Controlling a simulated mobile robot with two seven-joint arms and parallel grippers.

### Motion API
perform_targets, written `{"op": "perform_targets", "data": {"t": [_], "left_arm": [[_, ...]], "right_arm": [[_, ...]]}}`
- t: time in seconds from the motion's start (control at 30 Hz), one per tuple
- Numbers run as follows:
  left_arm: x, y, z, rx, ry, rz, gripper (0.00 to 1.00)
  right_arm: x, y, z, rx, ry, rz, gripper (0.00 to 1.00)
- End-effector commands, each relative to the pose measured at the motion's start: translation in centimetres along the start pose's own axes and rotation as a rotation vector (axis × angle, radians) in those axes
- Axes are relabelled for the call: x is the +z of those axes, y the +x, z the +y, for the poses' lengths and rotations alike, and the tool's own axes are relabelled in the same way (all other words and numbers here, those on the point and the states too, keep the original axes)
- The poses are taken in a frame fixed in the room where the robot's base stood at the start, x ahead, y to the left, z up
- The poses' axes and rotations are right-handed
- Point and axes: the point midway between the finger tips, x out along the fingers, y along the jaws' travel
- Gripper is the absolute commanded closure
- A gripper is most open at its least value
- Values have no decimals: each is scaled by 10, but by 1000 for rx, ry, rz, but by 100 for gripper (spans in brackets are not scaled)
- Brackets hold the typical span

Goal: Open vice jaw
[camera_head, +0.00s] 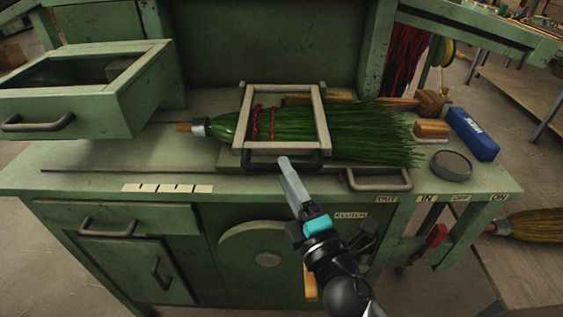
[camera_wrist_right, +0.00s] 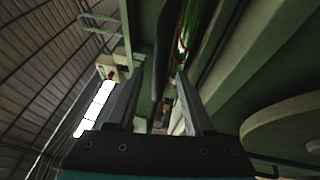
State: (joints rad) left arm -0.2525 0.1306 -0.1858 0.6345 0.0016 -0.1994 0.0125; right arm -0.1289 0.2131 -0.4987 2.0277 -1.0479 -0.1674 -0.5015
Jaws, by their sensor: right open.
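The vice jaw is a pale grey frame (camera_head: 321,118) lying over a green broom (camera_head: 375,132) on the green machine's top. A dark handle (camera_head: 310,162) is on the frame's front side. My right gripper (camera_head: 284,161) reaches up from the front, with its fingertips at the middle of this handle. In the right wrist view, the two fingers of my right gripper (camera_wrist_right: 158,88) are apart, and a dark bar (camera_wrist_right: 163,45), apparently the handle, runs up ahead between them. Whether the fingers touch it is unclear. My left gripper is out of view.
A drawer (camera_head: 75,100) stands open at the left. A blue box (camera_head: 472,134), a round dark tin (camera_head: 450,166) and a wooden brush (camera_head: 432,129) lie at the right. Another grey handle (camera_head: 380,182) is on the front edge. A red switch (camera_head: 437,236) sits lower right.

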Motion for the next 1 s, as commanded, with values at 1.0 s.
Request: {"op": "perform_targets", "data": {"t": [1.0], "left_arm": [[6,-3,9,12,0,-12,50]], "right_arm": [[0,30,0,0,0,0,86]]}}
